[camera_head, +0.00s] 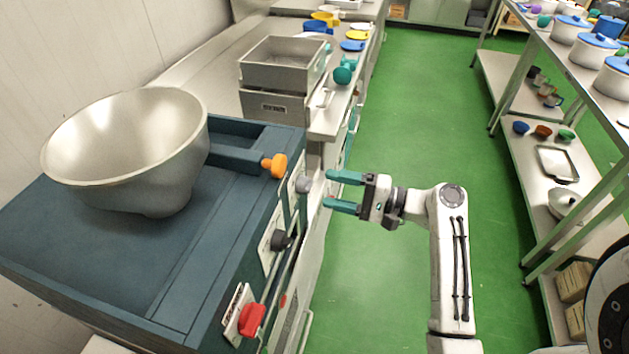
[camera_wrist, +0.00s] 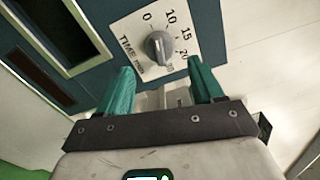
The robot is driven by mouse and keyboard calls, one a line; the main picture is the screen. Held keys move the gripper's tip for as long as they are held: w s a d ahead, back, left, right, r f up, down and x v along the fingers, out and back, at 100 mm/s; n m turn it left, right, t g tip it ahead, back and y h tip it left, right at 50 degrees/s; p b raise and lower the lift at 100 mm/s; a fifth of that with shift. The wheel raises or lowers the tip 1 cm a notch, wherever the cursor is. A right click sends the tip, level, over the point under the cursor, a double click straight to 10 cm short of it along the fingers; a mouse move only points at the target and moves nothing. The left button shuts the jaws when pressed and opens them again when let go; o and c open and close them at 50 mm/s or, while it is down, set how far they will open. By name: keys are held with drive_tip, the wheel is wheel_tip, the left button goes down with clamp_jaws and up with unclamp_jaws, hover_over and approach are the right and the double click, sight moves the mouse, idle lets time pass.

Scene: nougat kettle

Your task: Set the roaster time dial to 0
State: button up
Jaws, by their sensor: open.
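The time dial (camera_wrist: 160,47) is a round grey knob on a white plate marked TIME, with 0, 10, 15 and 20 around it. Its raised ridge runs roughly up and down in the wrist view; I cannot tell for certain which mark it points at. In the head view a grey knob (camera_head: 303,185) shows on the front of the dark blue roaster (camera_head: 110,255). My gripper (camera_head: 327,189) has teal fingers, open and empty, just right of this knob and facing it. In the wrist view the open fingertips (camera_wrist: 160,66) lie either side of the dial's lower part, apart from it.
A black knob (camera_head: 281,240) and a red knob (camera_head: 252,320) are on the same front panel. An orange-ended handle (camera_head: 276,165) juts out above. A large metal bowl (camera_head: 130,140) sits on the roaster. The green aisle (camera_head: 420,110) is clear; a shelf (camera_head: 550,180) stands at right.

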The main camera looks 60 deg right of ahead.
sight(305, 185)
drive_tip(key=shift+p+x, duration=0.35)
drive_tip(key=shift+x, duration=2.2)
drive_tip(key=shift+c, duration=0.4)
